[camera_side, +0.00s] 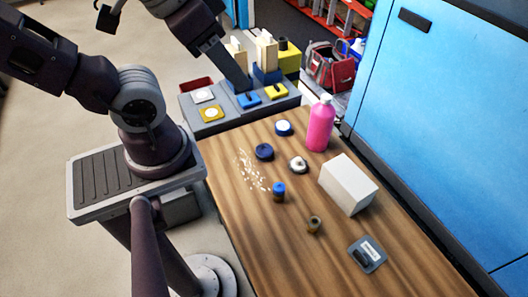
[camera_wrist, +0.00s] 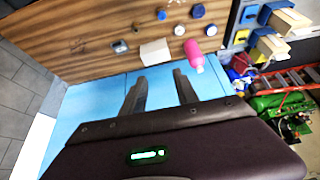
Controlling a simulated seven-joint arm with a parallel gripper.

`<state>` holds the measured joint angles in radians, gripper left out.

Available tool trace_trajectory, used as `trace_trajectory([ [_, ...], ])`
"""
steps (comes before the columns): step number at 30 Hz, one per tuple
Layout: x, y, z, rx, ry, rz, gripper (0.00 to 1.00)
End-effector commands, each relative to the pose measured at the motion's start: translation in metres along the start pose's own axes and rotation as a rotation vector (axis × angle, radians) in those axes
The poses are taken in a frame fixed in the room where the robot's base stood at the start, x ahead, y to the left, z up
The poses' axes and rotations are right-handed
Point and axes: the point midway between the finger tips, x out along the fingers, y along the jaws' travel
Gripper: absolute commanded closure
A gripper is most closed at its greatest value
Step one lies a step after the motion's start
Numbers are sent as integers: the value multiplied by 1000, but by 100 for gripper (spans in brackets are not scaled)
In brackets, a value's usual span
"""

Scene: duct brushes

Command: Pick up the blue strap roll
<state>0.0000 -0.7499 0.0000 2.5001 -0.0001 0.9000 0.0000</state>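A dark blue roll (camera_side: 264,152), which looks like the blue strap roll, lies flat on the wooden table. It also shows near the top edge of the wrist view (camera_wrist: 198,11). Its fine detail is too small to make out. My gripper (camera_side: 238,80) is raised over the far end of the scene, above the grey sorting station and well away from the roll. In the wrist view, the two fingers of my gripper (camera_wrist: 159,75) stand apart with nothing between them.
Around the roll are a white-topped blue roll (camera_side: 284,128), a white roll (camera_side: 298,164), a blue-capped cylinder (camera_side: 279,191) and pale scraps. A pink bottle (camera_side: 320,124), white box (camera_side: 348,184), brown ring (camera_side: 314,225) and grey case (camera_side: 368,254) stand nearby. A blue cabinet (camera_side: 440,110) borders the right.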

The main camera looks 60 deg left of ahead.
Motion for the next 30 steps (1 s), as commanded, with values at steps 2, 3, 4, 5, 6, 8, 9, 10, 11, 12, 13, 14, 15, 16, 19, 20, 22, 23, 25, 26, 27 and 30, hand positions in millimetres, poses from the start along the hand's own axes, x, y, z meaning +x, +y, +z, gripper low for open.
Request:
trace_trajectory([
  [2, 0, 0, 0, 0, 0, 0, 64],
  [3, 0, 0, 0, 0, 0, 0, 64],
  [4, 0, 0, 0, 0, 0, 0, 58],
  [5, 0, 0, 0, 0, 0, 0, 52],
  [6, 0, 0, 0, 0, 0, 0, 44],
  [8, 0, 0, 0, 0, 0, 0, 32],
  [9, 0, 0, 0, 0, 0, 0, 24],
  [10, 0, 0, 0, 0, 0, 0, 18],
  [11, 0, 0, 0, 0, 0, 0, 15],
  [12, 0, 0, 0, 0, 0, 0, 15],
  [13, 0, 0, 0, 0, 0, 0, 15],
  [14, 0, 0, 0, 0, 0, 0, 15],
  [15, 0, 0, 0, 0, 0, 0, 15],
  [16, 0, 0, 0, 0, 0, 0, 15],
  [19, 0, 0, 0, 1, -2, 0, 15],
  [20, 1, 0, -2, 6, -9, -1, 15],
  [22, 6, -3, -12, 35, -53, -6, 15],
  [23, 10, -4, -19, 56, -83, -9, 15],
  [25, 27, -9, -40, 127, -178, -25, 15],
  [26, 38, -11, -49, 162, -224, -34, 15],
  [27, 54, -13, -61, 214, -283, -49, 15],
  [30, 104, -18, -84, 348, -432, -96, 15],
])
